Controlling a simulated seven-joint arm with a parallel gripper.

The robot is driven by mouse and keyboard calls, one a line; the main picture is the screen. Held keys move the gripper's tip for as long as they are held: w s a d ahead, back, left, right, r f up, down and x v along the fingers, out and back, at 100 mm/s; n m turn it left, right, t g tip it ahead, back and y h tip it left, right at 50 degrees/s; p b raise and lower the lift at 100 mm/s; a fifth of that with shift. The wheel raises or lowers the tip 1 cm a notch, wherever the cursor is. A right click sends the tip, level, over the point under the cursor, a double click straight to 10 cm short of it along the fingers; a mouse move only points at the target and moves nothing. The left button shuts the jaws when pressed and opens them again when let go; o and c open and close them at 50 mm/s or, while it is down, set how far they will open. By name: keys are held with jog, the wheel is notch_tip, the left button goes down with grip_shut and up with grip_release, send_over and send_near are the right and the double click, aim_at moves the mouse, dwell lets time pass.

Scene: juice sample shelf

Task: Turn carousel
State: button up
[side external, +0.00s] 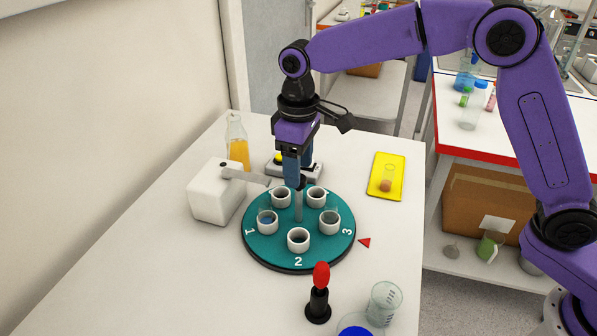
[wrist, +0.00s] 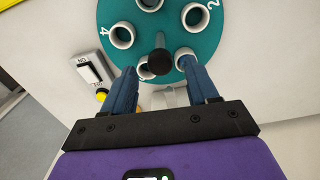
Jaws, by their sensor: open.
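The teal carousel (side external: 272,252) is a round disc on the white table with several white cup holders and a grey centre post (side external: 299,208). The numbers 1, 2 and 3 face the side camera; 3 is closest to a red triangle (side external: 364,243) on the table. The carousel also shows in the wrist view (wrist: 180,35), with 4 and 2 readable. One holder near 1 has something blue inside. My gripper (side external: 293,183) points down over the carousel's far part, near the post. In the wrist view, my gripper (wrist: 164,80) is open, its fingers apart; whether they touch anything is unclear.
A white block with a grey arm (side external: 216,191) reaches toward the carousel's left. Behind stand an orange juice bottle (side external: 238,152) and a switch box (wrist: 93,70). A yellow mat (side external: 378,160) holds a glass. A red-topped black stand (side external: 319,298) and a beaker (side external: 383,303) stand in front.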

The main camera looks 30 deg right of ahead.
aim_at(299, 201)
jog(key=shift+f, duration=1.15)
grip_shut()
